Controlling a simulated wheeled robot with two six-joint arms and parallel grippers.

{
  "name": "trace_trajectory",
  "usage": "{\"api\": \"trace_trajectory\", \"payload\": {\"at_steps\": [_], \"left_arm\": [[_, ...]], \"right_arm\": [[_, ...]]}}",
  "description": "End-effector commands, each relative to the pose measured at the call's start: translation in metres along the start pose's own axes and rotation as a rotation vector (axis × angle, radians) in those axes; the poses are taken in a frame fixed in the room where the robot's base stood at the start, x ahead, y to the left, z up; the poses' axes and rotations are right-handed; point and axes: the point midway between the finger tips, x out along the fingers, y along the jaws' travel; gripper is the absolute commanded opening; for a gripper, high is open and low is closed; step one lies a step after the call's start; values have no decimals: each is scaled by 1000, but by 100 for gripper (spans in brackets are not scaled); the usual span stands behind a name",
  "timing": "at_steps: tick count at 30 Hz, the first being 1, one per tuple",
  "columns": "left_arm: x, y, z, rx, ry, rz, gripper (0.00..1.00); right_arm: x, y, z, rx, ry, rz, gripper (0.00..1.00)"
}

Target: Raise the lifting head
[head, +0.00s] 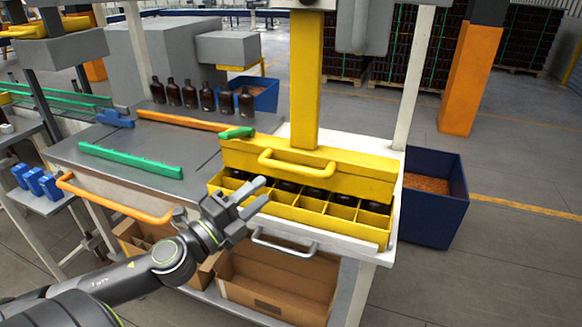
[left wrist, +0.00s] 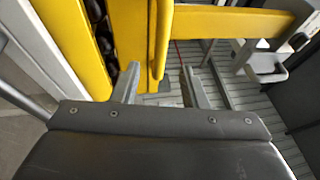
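The yellow lifting head (head: 310,158) hangs on a yellow column (head: 307,85) and has a yellow bar handle (head: 296,164) on its front. Below it is a yellow divided crate (head: 300,212), with dark bottle tops showing in the gap between them. My left gripper (head: 264,192) is open and empty, in front of the crate and below the handle's left end in the picture. In the left wrist view, the handle (left wrist: 161,35) appears between the spread fingers of the gripper (left wrist: 160,76); contact cannot be made out. My right gripper is not in view.
A row of amber bottles (head: 190,95) stands behind an orange bar (head: 180,120). A green bar (head: 130,160) lies on the grey table. A grey handle (head: 284,243) sticks out below the crate. A blue bin (head: 435,200) stands right of the station.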

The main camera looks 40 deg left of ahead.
Motion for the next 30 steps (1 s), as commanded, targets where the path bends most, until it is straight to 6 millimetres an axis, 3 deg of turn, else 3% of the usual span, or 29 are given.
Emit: {"api": "trace_trajectory", "payload": {"at_steps": [30], "left_arm": [[87, -1, -1, -4, 2, -5, 40]], "right_arm": [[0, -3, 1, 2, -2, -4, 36]]}}
